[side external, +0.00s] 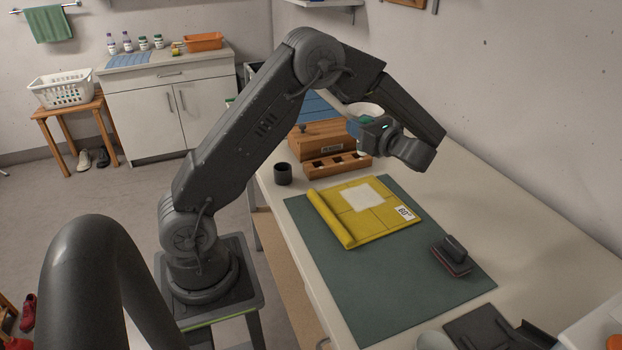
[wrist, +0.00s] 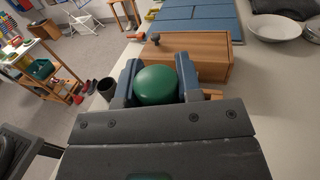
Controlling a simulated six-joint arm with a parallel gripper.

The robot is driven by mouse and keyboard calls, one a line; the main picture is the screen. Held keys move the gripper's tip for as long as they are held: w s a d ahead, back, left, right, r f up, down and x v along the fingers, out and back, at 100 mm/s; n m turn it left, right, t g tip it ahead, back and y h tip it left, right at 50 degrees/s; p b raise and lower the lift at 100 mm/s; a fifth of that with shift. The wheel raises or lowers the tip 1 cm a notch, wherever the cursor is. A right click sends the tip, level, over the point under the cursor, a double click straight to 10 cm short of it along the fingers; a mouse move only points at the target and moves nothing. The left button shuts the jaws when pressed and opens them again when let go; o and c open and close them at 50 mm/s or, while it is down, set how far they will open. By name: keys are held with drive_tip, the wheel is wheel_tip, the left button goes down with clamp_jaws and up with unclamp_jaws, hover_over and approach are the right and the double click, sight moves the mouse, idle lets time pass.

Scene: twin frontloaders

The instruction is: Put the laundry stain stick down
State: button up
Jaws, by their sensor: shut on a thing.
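My gripper (side external: 366,128) is shut on the laundry stain stick, whose round green top (wrist: 157,86) shows between the two blue fingers in the wrist view. In the side view a small white part of the stick (side external: 362,152) shows below the fingers. The stick looks roughly upright, at the right end of a low wooden rack (side external: 322,171) with several square slots. I cannot tell whether its lower end is inside a slot or above it; the wrist view hides that end.
A wooden box (side external: 305,138) with a knob stands behind the rack. A dark cup (side external: 283,173) is left of it. Bare table lies to the right.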

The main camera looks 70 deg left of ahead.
drive_tip(key=s+a+m+t, duration=0.2)
drive_tip(key=s+a, duration=0.2)
drive_tip(key=s, duration=0.5)
drive_tip(key=s+a+m+t, duration=0.1)
drive_tip(key=s+a+t, duration=0.3)
drive_tip(key=s, duration=0.5)
drive_tip(key=shift+g+y, duration=0.3)
drive_tip(key=shift+g, duration=0.4)
drive_tip(key=shift+w+a+f, duration=0.1)
drive_tip(key=shift+a+f, duration=0.1)
drive_tip(key=shift+f, duration=1.95)
drive_tip(key=shift+w+a+f, duration=0.1)
drive_tip(key=shift+a+f, duration=0.05)
drive_tip(key=shift+f, duration=2)
drive_tip(key=shift+f, duration=0.1)
drive_tip(key=shift+f, duration=0.1)
drive_tip(key=o, duration=0.9)
drive_tip(key=shift+o, duration=0.2)
